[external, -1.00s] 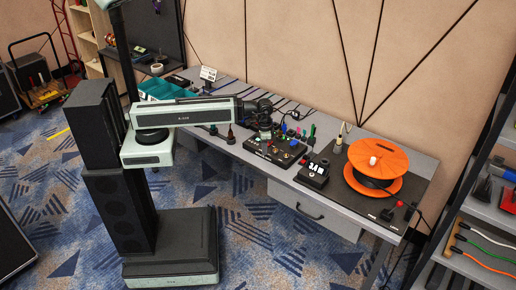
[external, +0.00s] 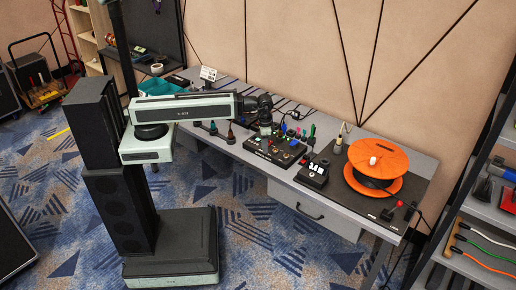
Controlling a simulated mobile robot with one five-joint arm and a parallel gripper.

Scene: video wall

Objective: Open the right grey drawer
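The right grey drawer (external: 316,208) sits under the right half of the grey table in the external view. It looks shut, and its dark bar handle (external: 310,213) faces the floor area in front. My gripper (external: 265,125) is the dark end of my arm, above the tabletop, up and to the left of the drawer and apart from it. It overlaps the dark gear on the table, so its fingers are too small and dark to tell open from shut.
A black control box (external: 274,149) and a smaller black box (external: 313,174) stand on the table above the drawer. An orange cable reel (external: 379,158) stands at the right. A shelf rack (external: 492,212) is at far right. Carpet in front of the drawer is clear.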

